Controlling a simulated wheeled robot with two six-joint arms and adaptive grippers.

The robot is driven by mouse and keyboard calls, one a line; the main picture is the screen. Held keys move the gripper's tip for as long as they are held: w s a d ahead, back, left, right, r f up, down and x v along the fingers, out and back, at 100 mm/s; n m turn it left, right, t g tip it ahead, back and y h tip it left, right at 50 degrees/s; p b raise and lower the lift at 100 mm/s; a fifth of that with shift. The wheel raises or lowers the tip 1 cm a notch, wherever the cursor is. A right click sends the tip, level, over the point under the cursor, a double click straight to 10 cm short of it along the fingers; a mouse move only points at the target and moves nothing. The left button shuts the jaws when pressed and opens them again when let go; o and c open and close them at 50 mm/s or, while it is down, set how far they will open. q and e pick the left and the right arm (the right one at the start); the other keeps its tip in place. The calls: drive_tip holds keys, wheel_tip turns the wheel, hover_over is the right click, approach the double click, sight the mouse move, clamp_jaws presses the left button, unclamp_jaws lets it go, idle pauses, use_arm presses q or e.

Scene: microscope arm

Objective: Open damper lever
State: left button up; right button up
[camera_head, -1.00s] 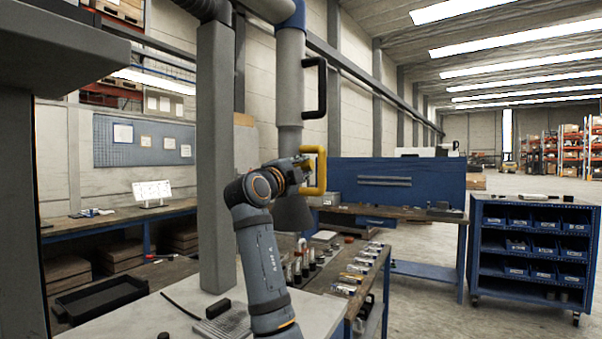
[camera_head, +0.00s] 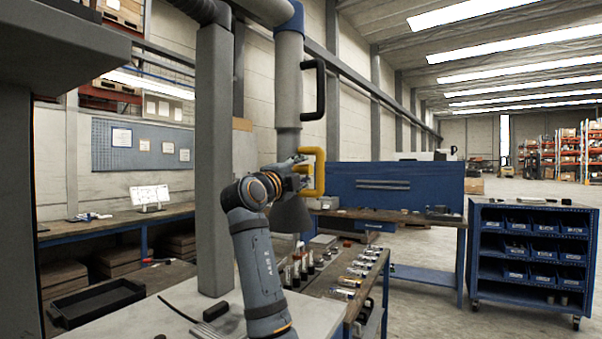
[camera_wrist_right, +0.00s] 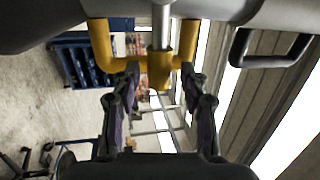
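The yellow damper lever (camera_head: 320,172) is a bent handle on the grey extraction pipe (camera_head: 288,80), above a grey hood (camera_head: 291,214). My right gripper (camera_head: 301,175) is at the lever's left side in the head view. In the right wrist view, its two dark fingers (camera_wrist_right: 160,72) are spread apart, with a yellow block (camera_wrist_right: 160,72) of the lever and a grey rod (camera_wrist_right: 161,25) between or just beyond their tips. The yellow bar (camera_wrist_right: 101,45) extends past the left finger. Contact cannot be made out. My left gripper is not in view.
A black handle (camera_head: 320,90) sits higher on the pipe and also shows in the wrist view (camera_wrist_right: 240,50). A grey post (camera_head: 214,160) stands left of my right arm. Below is a workbench with tools (camera_head: 345,285). A blue bin cart (camera_head: 530,255) stands at right.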

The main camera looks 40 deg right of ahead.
drive_tip(key=shift+a+f, duration=0.1)
drive_tip(key=shift+a, duration=0.15)
drive_tip(key=v, duration=1.1)
drive_tip(key=shift+s+a, duration=0.2)
drive_tip(key=shift+f, duration=0.1)
